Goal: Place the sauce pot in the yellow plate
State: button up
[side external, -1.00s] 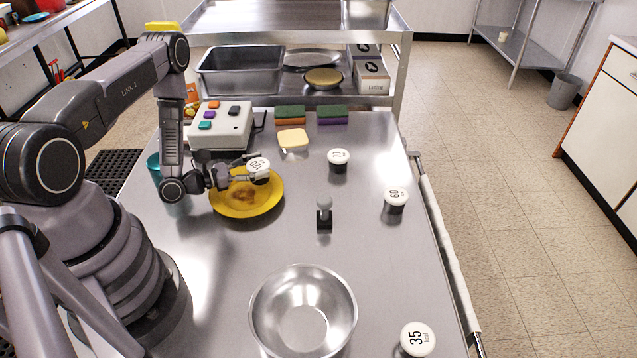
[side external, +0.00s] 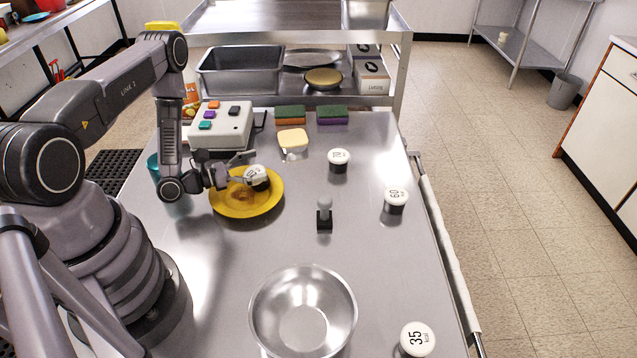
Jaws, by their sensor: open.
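The sauce pot (side external: 258,178), a small dark cup with a white printed lid, rests on the right part of the yellow plate (side external: 233,210). It looks slightly tilted, with its lid facing up and toward the camera. My gripper (side external: 246,170) is open over the plate, with its fingers at the pot's left side and back. I cannot tell whether a finger still touches the pot. The pot's left side is partly hidden by the gripper.
Similar lidded pots stand at the right: one marked 70 (side external: 339,158), one marked 60 (side external: 396,198), one marked 35 (side external: 418,339). A steel bowl (side external: 303,312) is in front.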

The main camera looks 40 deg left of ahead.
send_over(233, 194)
jog(key=shift+f, duration=0.1)
jog(key=shift+s, duration=0.15)
jog(key=s+d+r+m+g+h, duration=0.1)
jog(key=d+r+m+g+h, duration=0.4)
jog(key=r+m+g, duration=0.5)
jog(key=s+d+r+m+g+h, duration=0.1)
jog(key=d+r+m+g+h, duration=0.2)
jog(key=d+r+m+g, duration=0.55)
jog(key=s+a+r+m+t+y, duration=0.1)
jog(key=s+r+m+t+y, duration=0.2)
jog(key=s+r+m+y, duration=0.3)
jog(key=s+a+r+m+t+y, duration=0.2)
jog(key=s+r+m+t+y, duration=0.2)
jog(key=s+r+m+y, duration=0.3)
notch_tip(233, 194, up, 5)
jog(key=shift+a+f+y, duration=0.15)
jog(key=shift+a+y, duration=0.15)
jog(key=shift+y, duration=0.7)
jog(key=shift+t, duration=0.25)
